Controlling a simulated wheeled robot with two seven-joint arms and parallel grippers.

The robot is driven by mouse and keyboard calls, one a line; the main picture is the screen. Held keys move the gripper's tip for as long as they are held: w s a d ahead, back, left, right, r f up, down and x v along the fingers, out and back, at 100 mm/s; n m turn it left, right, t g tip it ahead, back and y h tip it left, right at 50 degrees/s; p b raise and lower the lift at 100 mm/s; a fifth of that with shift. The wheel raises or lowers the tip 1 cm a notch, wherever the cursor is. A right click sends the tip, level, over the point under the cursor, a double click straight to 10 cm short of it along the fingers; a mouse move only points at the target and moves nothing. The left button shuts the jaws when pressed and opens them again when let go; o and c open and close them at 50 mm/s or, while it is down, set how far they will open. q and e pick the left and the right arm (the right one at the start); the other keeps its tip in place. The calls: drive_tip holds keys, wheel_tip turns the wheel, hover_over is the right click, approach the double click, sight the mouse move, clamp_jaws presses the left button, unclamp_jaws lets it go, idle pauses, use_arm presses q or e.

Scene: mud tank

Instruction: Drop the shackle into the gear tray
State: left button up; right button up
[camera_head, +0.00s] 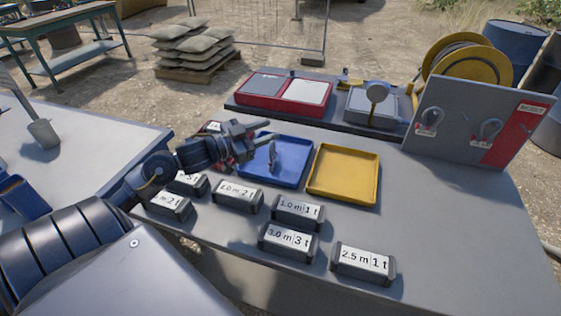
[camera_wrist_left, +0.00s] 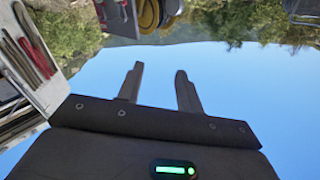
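Two shackle-like metal pieces hang on the upright grey board at the right: one on its left part (camera_head: 427,122) and one near its red strip (camera_head: 488,130). I cannot tell which tray is the gear tray; a blue tray (camera_head: 292,178) and a yellow tray (camera_head: 343,190) lie side by side on the table. My left gripper (camera_head: 268,137) is above the back left of the blue tray. In the left wrist view its two fingers (camera_wrist_left: 160,88) stand apart with nothing between them. My right gripper is not in view.
Several labelled dark blocks, such as the front right one (camera_head: 363,262), stand before the trays. A red case (camera_head: 270,103) and a grey device (camera_head: 372,108) are behind. A yellow reel (camera_head: 468,65) stands back right. The table's right front is clear.

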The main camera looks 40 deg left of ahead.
use_arm(q)
drive_tip(key=s+d+r, duration=0.3)
drive_tip(key=s+d, duration=0.2)
drive_tip(key=s, duration=0.1)
drive_tip(key=shift+s, duration=0.1)
idle(0.6)
